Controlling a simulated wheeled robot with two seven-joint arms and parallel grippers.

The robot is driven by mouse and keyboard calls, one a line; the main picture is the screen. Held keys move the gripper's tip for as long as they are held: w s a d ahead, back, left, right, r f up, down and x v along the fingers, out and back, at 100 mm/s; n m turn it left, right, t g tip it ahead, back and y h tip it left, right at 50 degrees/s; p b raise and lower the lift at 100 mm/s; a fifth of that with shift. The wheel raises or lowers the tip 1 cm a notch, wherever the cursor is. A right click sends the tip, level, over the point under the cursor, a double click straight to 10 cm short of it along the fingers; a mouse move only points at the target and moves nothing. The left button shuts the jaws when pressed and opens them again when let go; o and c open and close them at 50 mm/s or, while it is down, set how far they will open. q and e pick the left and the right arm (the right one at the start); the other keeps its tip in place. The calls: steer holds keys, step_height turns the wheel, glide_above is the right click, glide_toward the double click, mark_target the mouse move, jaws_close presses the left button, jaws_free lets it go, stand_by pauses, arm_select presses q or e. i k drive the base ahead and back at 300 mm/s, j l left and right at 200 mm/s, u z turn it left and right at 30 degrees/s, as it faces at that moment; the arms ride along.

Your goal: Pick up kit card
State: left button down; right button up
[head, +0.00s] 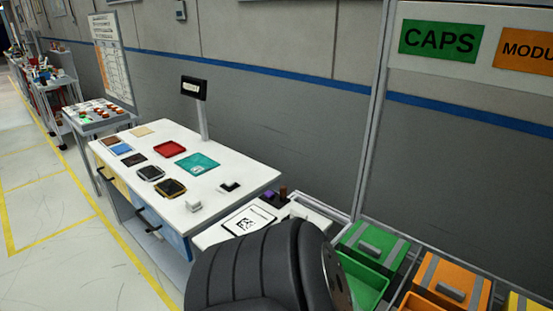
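A white card with a dark border and a black code-like print (249,219), which looks like the kit card, lies flat on a small white surface just right of the long white workbench. Its lower edge is close to, and may be partly covered by, a large black rounded part of my own body in the foreground. Neither of my grippers shows in the head view, so I cannot see what they hold.
The white workbench (225,168) carries a red tray (169,149), a teal mat (198,164) and several small coloured trays. Purple and brown items (276,195) stand behind the card. Green (365,281) and orange bins (447,286) are at right. Open floor lies left.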

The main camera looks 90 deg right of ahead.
mark_target(295, 212)
steer(key=z, duration=0.5)
steer(key=l+z, duration=0.1)
steer(key=z, duration=0.85)
steer(key=l+z, duration=0.1)
steer(key=z, duration=0.4)
steer(key=i+z, duration=0.1)
steer(key=z, duration=0.85)
